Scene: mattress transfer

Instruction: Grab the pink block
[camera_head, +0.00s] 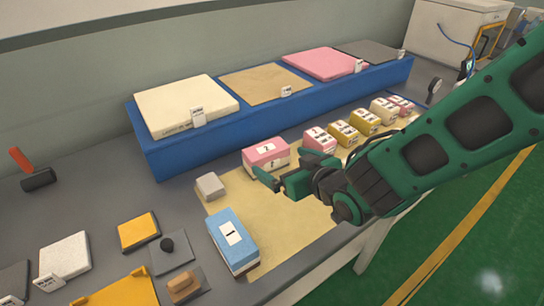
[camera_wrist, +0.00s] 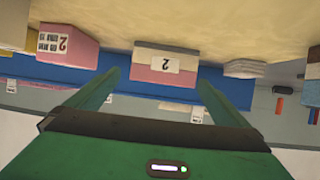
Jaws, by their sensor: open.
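In the wrist view, which looks upside down, the same pink and white block (camera_wrist: 150,74) appears ahead, between the finger lines. My gripper (camera_head: 268,180) is open and empty, just in front of this block in the head view. I cannot tell the exact gap. A second pink block (camera_head: 320,140) stands to its right and also shows at the left in the wrist view (camera_wrist: 78,48).
A small grey block (camera_head: 210,186) and a blue block (camera_head: 232,240) stand to the left. Yellow blocks (camera_head: 364,122) stand in a row to the right. The blue platform (camera_head: 205,148) behind bears several slabs, including a pink slab (camera_head: 325,62).

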